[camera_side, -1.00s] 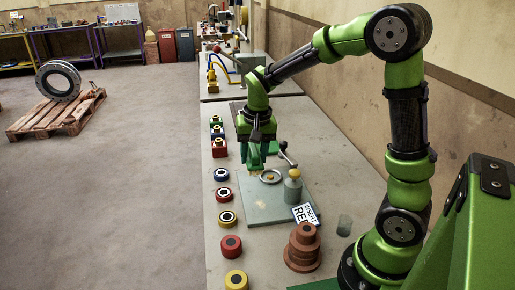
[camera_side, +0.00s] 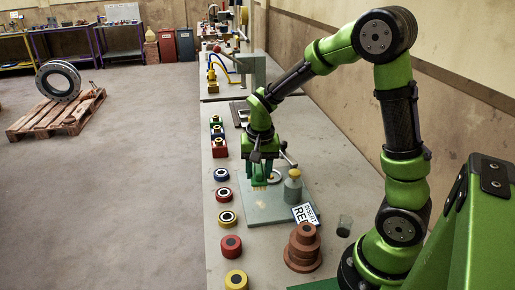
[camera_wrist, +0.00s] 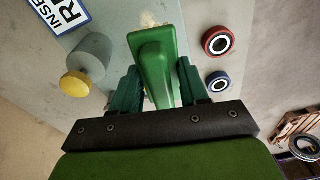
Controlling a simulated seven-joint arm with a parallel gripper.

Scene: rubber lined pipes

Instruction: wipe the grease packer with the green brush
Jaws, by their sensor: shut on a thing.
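My gripper (camera_side: 260,168) is shut on the green brush (camera_wrist: 155,62), whose handle sits between the two dark green fingers in the wrist view. Its pale bristles (camera_wrist: 150,20) point down at the grey plate. In the side view the bristles (camera_side: 259,187) are at or just above the plate; I cannot tell whether they touch. The grease packer seems to be this square grey plate (camera_side: 265,212) with a grey, yellow-topped cylinder (camera_side: 293,190) on its right and a lever (camera_side: 288,155) behind. The cylinder also shows in the wrist view (camera_wrist: 90,55). The plate's metal ring is mostly hidden by my gripper and brush.
Several coloured round pieces line the bench's left edge, including a red-rimmed one (camera_side: 224,194) and a yellow one (camera_side: 236,280).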

